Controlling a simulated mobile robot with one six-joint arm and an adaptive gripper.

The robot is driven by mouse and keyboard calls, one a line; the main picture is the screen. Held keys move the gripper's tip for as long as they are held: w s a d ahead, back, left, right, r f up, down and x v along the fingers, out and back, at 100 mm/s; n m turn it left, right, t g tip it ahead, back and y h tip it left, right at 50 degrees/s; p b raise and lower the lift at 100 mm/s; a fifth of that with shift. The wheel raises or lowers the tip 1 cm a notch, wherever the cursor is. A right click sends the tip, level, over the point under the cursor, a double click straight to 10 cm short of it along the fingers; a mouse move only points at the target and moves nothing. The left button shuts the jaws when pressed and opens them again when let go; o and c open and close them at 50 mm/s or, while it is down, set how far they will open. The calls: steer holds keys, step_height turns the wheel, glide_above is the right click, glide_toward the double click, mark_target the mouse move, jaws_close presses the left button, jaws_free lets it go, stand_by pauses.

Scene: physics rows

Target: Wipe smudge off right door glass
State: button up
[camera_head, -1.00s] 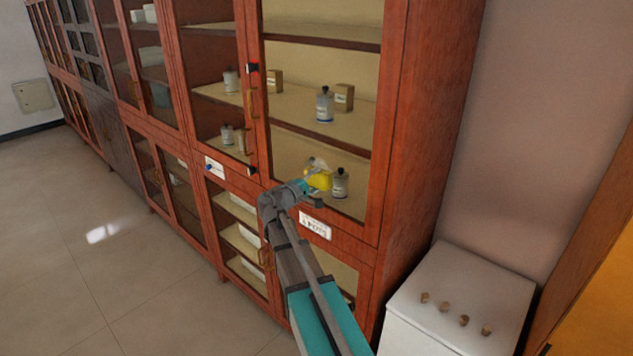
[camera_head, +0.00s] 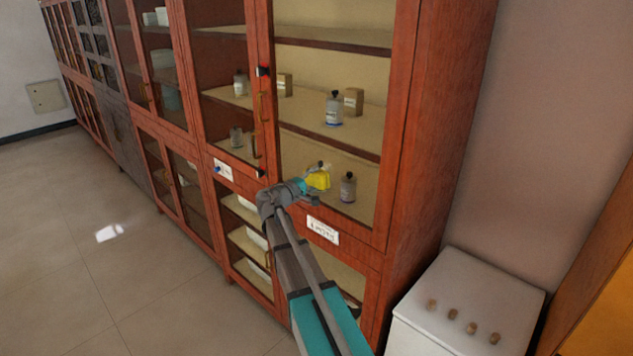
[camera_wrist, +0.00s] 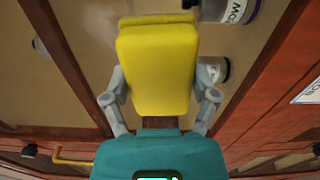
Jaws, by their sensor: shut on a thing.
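The right door glass (camera_head: 335,65) is the tall clear pane in the red-brown cabinet, with shelves showing through it. My gripper (camera_head: 312,187) is at the lower left part of this pane. It is shut on a yellow sponge (camera_head: 319,178), which also shows large in the wrist view (camera_wrist: 157,65), between the two grey fingers. The sponge is at or close to the glass; I cannot tell whether it touches. A faint pale patch shows just above the sponge in the head view; I cannot tell whether it is the smudge. The sponge may hide part of the glass.
Bottles (camera_head: 334,110) and small boxes (camera_head: 353,101) stand on shelves behind the glass. A door handle (camera_head: 254,139) is left of the pane. A white label (camera_head: 323,230) is below it. A white cabinet (camera_head: 470,290) with several small brown pieces stands at right. The floor at left is clear.

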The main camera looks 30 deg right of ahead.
mark_target(340, 180)
steer(key=shift+r, duration=0.1)
steer(key=shift+r+p, duration=0.75)
steer(key=shift+p, duration=0.1)
steer(key=shift+s+d, duration=0.1)
steer(key=shift+d, duration=0.05)
steer(key=shift+s+d, duration=0.3)
steer(key=shift+s, duration=0.7)
steer(key=shift+s+d, duration=0.3)
steer(key=shift+s, duration=0.65)
steer(key=shift+f, duration=0.1)
steer(key=shift+s+d, duration=0.2)
steer(key=shift+s, duration=0.45)
steer(key=shift+s+d, duration=0.25)
steer(key=shift+s, duration=0.35)
steer(key=shift+s+d, duration=0.2)
steer(key=shift+s, duration=0.45)
steer(key=shift+w+d, duration=0.1)
steer(key=shift+w, duration=0.1)
